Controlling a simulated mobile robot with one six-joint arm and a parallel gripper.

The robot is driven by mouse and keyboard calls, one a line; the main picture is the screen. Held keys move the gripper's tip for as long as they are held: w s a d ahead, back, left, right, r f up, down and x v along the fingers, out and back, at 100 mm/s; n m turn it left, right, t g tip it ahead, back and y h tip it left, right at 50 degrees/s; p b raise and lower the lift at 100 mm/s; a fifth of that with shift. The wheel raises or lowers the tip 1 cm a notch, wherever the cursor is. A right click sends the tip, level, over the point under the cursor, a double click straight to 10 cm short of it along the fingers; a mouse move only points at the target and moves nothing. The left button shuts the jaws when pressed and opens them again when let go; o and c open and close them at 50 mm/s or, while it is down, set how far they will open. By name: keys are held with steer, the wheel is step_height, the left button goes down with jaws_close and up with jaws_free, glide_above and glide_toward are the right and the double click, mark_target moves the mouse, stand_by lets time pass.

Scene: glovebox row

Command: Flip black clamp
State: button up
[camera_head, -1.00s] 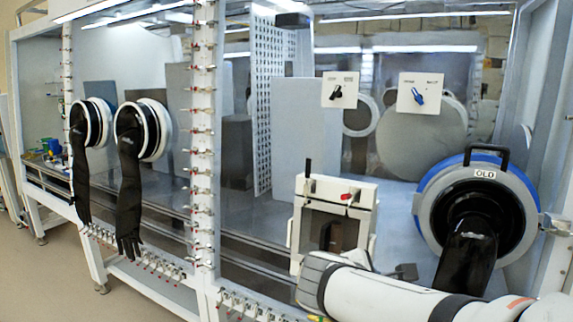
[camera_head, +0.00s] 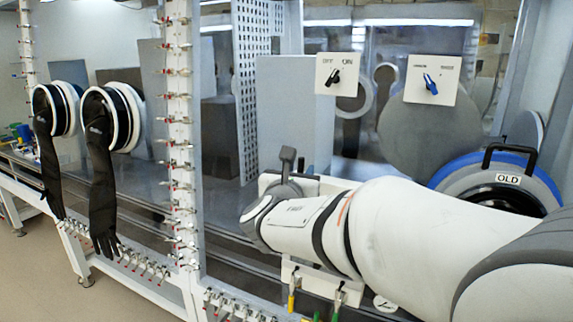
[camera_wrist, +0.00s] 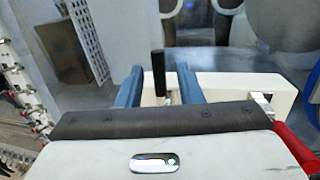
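The black clamp handle (camera_wrist: 159,72) stands upright on the white box (camera_wrist: 235,85) in the wrist view. My gripper (camera_wrist: 160,68) is open, with one blue finger on each side of the handle. A small gap shows between the handle and each finger. In the head view my arm covers most of the white box (camera_head: 330,184), and I cannot clearly make out the black clamp or my fingers there.
A red handle (camera_wrist: 296,150) is at the right of the wrist view, close to my gripper. The glass front has an off/on switch plate (camera_head: 340,74), a blue-knob plate (camera_head: 431,79) and a blue-ringed port marked OLD (camera_head: 508,180). Black gloves (camera_head: 100,190) hang at the left.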

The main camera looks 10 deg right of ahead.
steer(key=shift+x, duration=1.2)
jaws_close()
